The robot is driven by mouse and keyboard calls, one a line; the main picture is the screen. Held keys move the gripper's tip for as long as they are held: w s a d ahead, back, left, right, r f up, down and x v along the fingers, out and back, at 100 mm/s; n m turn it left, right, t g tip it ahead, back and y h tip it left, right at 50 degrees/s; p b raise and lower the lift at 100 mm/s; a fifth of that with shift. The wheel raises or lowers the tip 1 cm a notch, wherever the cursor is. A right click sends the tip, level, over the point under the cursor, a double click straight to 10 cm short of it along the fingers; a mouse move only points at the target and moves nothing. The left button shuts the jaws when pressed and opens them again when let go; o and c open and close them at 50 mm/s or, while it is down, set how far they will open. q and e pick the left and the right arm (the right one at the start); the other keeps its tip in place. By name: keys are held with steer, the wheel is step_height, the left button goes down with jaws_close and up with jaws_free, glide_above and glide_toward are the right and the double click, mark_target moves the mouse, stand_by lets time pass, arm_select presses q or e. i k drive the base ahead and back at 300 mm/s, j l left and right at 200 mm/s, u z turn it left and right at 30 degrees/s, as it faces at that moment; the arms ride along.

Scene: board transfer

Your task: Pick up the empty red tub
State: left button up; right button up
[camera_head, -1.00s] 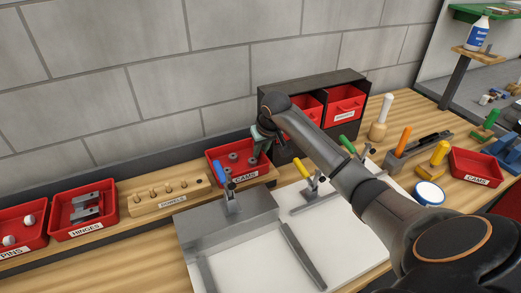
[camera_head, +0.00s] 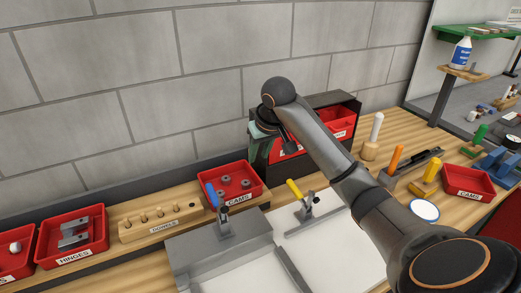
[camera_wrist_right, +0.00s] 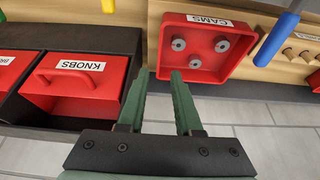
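An empty-looking red tub labelled CAMS (camera_head: 469,186) sits on the bench at the right, far from my right gripper. Another red CAMS tub (camera_head: 232,194), holding three grey cams, stands on the wooden ledge at the back; it also shows at the top of the right wrist view (camera_wrist_right: 219,66). My right gripper (camera_head: 262,140), with green fingers, is raised by the left side of the dark drawer cabinet. In the right wrist view its fingers (camera_wrist_right: 161,82) are apart with nothing between them. My left gripper is not in view.
The dark cabinet (camera_head: 272,152) holds red drawers, one labelled KNOBS (camera_wrist_right: 78,84). A round white-topped tin (camera_head: 424,211), orange-handled tool (camera_head: 396,158) and blue object (camera_head: 497,160) stand near the right tub. A white board (camera_head: 318,240) with toggle clamps lies in front.

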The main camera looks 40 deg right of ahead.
mark_target(465, 182)
steer(key=k, duration=1.15)
